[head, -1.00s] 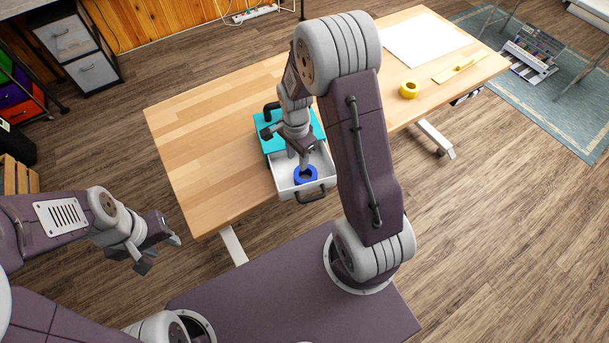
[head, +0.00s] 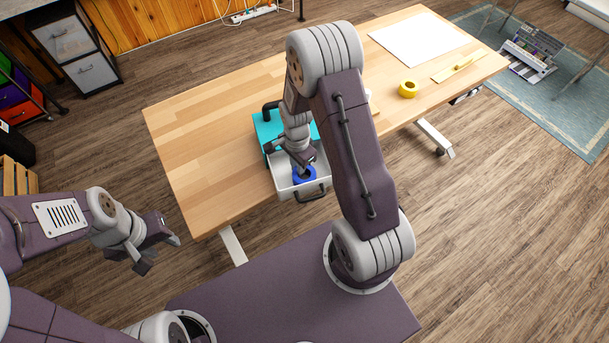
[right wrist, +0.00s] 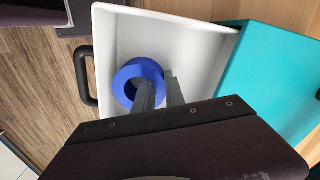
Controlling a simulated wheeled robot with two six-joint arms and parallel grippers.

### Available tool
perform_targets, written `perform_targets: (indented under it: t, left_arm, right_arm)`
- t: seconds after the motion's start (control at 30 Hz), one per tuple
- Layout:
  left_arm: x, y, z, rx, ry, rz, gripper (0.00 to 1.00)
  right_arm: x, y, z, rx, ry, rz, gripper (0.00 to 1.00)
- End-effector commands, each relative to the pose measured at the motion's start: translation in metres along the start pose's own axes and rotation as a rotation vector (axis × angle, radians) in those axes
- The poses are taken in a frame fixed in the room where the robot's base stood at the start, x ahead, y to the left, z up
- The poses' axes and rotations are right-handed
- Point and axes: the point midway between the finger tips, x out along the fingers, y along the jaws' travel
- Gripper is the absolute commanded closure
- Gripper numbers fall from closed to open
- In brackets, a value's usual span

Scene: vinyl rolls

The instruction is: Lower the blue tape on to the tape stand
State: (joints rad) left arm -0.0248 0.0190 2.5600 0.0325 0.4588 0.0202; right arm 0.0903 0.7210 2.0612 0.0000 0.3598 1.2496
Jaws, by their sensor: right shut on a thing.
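The blue tape (head: 304,175) is a thick ring inside the white open drawer (head: 318,186) of a teal box (head: 268,124). It also shows in the right wrist view (right wrist: 124,82). My right gripper (right wrist: 160,88) reaches down into the drawer and is shut on the ring's wall, on the side towards the teal box. I cannot tell whether the tape touches the drawer floor. My left gripper (head: 160,254) is open and empty, off the table's left front corner. I cannot make out the tape stand; my right arm covers part of the table.
A yellow tape (head: 408,89), a yellow ruler-like strip (head: 460,67) and a white sheet (head: 418,42) lie on the table's right part. The table's left part (head: 200,140) is clear.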

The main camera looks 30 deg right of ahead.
Motion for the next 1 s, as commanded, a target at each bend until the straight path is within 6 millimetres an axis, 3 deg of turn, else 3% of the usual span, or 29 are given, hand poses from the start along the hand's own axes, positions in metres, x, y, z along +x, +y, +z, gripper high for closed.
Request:
perform_targets:
  t: [0.23, 0.6, 0.93, 0.97, 1.0]
  left_arm:
    - [-0.001, 0.0, 0.0, 0.0, 0.0, 0.0, 0.6]
    - [-0.009, 0.0, -0.001, 0.0, 0.0, 0.0, 0.6]
    - [-0.009, 0.0, -0.001, 0.0, 0.0, 0.0, 0.6]
    - [-0.009, 0.0, -0.001, 0.0, 0.0, 0.0, 0.6]
    - [-0.009, 0.0, -0.001, 0.0, 0.0, 0.0, 0.6]
  right_arm:
    - [-0.011, -0.002, -0.001, 0.0, 0.002, -0.005, 1.0]
    - [-0.091, -0.001, 0.0, 0.0, 0.002, -0.005, 1.0]
    - [-0.101, 0.0, 0.0, 0.0, 0.0, 0.0, 1.0]
    - [-0.1, 0.0, 0.0, 0.0, 0.0, 0.0, 0.89]
    - [-0.1, 0.0, 0.0, 0.0, 0.0, 0.0, 1.0]
